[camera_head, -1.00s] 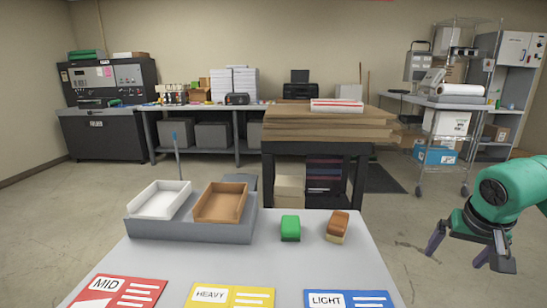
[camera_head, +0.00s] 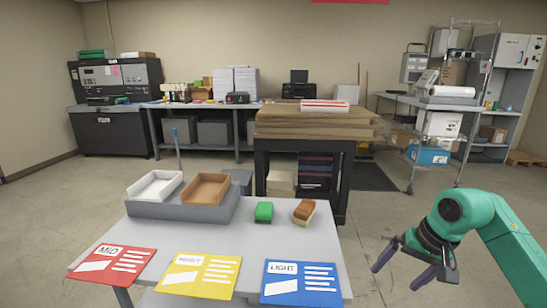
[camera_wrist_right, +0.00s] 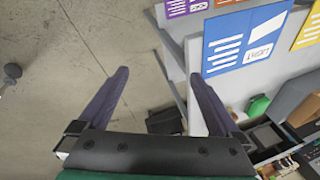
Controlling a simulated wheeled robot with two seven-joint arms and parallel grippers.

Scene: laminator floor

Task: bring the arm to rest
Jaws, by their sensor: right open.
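My right gripper (camera_head: 402,268) is open and empty. It hangs beside the right edge of the small grey table (camera_head: 225,240), over the floor, with the green arm coming in from the right. In the right wrist view its two dark fingers (camera_wrist_right: 160,95) are spread apart, with nothing between them but floor and the table's side. My left gripper is not in view.
A dark bench (camera_head: 303,150) stands behind.

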